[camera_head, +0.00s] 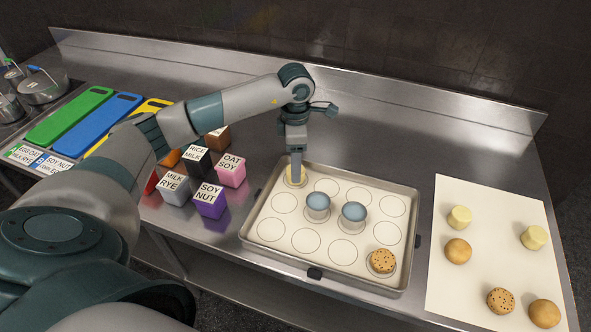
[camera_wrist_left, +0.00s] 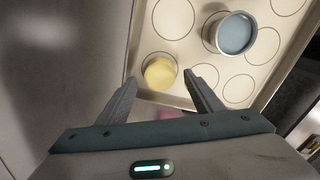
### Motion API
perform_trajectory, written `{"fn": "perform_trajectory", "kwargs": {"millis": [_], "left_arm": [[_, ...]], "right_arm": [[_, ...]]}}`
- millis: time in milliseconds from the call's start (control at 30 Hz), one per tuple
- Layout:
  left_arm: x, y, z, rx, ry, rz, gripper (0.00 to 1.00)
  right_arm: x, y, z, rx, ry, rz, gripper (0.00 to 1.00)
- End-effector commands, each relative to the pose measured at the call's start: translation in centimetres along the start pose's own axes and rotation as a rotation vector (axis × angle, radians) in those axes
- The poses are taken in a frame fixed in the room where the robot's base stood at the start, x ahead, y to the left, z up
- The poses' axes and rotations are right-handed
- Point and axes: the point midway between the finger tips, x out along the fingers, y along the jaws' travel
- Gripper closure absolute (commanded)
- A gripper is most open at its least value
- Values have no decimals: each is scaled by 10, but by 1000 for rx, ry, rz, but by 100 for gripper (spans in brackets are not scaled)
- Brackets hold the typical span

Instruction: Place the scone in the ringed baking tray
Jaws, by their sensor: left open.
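A pale yellow scone (camera_head: 290,181) sits in the far-left corner ring of the baking tray (camera_head: 400,277), partly hidden by my left gripper (camera_head: 296,177) in the head view. In the left wrist view the scone (camera_wrist_left: 160,73) lies on the tray just beyond and between the spread fingers of my left gripper (camera_wrist_left: 161,79), which is open. I cannot tell whether a finger touches it. Two more pale scones, an upper-left scone (camera_head: 460,217) and a right scone (camera_head: 534,237), sit on the cream mat (camera_head: 478,268). My right gripper is out of view.
On the tray stand two blue-topped metal cups (camera_head: 318,206) (camera_head: 353,215) and a chip-studded biscuit (camera_head: 383,261). Labelled cubes (camera_head: 210,200) stand left of the tray. Brown round buns (camera_head: 457,251) and another studded biscuit (camera_head: 501,301) lie on the mat. Several tray rings are empty.

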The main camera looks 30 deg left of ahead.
Motion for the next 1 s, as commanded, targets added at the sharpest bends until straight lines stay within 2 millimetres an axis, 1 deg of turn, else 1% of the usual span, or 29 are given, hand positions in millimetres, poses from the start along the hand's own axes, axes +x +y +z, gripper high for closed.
{"fn": "perform_trajectory", "kwargs": {"millis": [33, 300, 400, 500, 700, 1000], "left_arm": [[-7, 1, 1, 1, -3, 4, 40], [-56, 1, 1, 1, -3, 3, 40], [-70, 1, 1, -1, -2, 3, 40], [-80, 1, 1, 0, -2, 2, 40], [-88, 0, 0, 0, -1, 0, 40], [-88, 0, 0, 0, -1, 0, 40]], "right_arm": [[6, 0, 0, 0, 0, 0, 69], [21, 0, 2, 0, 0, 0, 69], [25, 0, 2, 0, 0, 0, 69], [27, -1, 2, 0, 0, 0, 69], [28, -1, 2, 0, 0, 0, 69], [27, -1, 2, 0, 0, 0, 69]]}}
